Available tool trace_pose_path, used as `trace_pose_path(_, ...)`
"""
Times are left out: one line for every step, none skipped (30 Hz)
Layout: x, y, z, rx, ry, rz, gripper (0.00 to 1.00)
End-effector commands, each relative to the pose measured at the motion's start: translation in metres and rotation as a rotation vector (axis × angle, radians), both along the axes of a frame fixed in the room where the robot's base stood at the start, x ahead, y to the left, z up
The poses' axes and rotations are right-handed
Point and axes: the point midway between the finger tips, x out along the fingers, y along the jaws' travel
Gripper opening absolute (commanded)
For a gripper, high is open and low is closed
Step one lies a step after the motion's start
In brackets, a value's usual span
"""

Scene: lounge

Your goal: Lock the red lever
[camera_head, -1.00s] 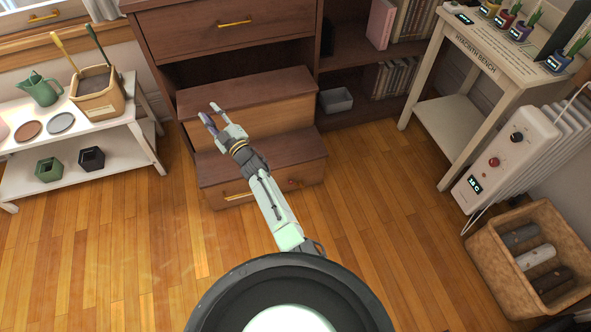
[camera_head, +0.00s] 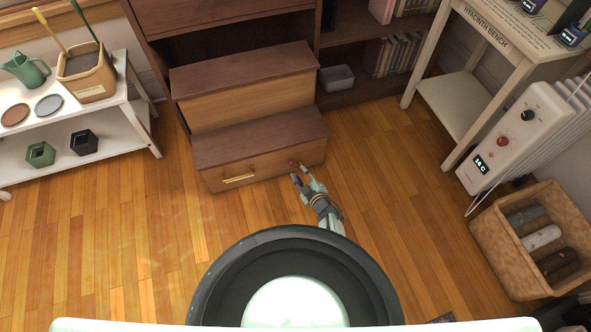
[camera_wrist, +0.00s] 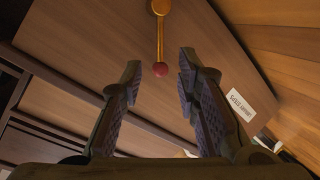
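The red lever shows in the wrist view as a slim brass arm (camera_wrist: 160,38) on a round pivot, with a red ball (camera_wrist: 160,69) at its end. It is mounted on a brown wooden panel. In the head view only a small red spot (camera_head: 292,163) shows, on the right of the lower step's drawer front (camera_head: 262,170). My gripper (camera_head: 302,178) is low in front of that spot. In the wrist view my gripper (camera_wrist: 161,80) is open, and the ball appears in the gap between its fingertips. I cannot tell whether a finger touches it.
A brass drawer handle (camera_head: 238,179) is left of the lever. A white printed label (camera_wrist: 240,105) shows in the wrist view. A grey box (camera_head: 337,78) stands right of the upper step. The wooden floor (camera_head: 385,180) to the right is clear.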

Motion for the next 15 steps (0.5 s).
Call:
trace_pose_path(0.01, 0.006, -0.01, -0.001, -0.002, 0.005, 0.3)
trace_pose_path(0.014, 0.007, -0.012, -0.001, -0.002, 0.004, 0.3)
trace_pose_path(0.02, 0.01, -0.013, -0.001, -0.002, 0.005, 0.3)
trace_pose_path(0.025, 0.012, -0.014, 0.0, -0.003, 0.004, 0.3)
trace_pose_path(0.028, 0.015, -0.015, 0.0, -0.002, 0.005, 0.3)
trace_pose_path(0.033, 0.016, -0.017, -0.001, -0.001, 0.003, 0.3)
trace_pose_path(0.036, 0.017, -0.017, -0.001, -0.001, 0.003, 0.3)
trace_pose_path(0.039, 0.018, -0.017, 0.0, -0.001, 0.002, 0.3)
trace_pose_path(0.042, 0.019, -0.018, 0.0, -0.001, 0.002, 0.3)
trace_pose_path(0.044, 0.02, -0.018, 0.0, -0.001, 0.002, 0.3)
trace_pose_path(0.045, 0.021, -0.018, 0.0, 0.0, 0.002, 0.3)
trace_pose_path(0.047, 0.022, -0.018, 0.0, 0.0, 0.001, 0.3)
trace_pose_path(0.048, 0.022, -0.018, 0.0, 0.0, 0.0, 0.3)
trace_pose_path(0.049, 0.023, -0.018, 0.001, 0.0, 0.0, 0.3)
trace_pose_path(0.049, 0.023, -0.017, 0.001, 0.0, 0.0, 0.3)
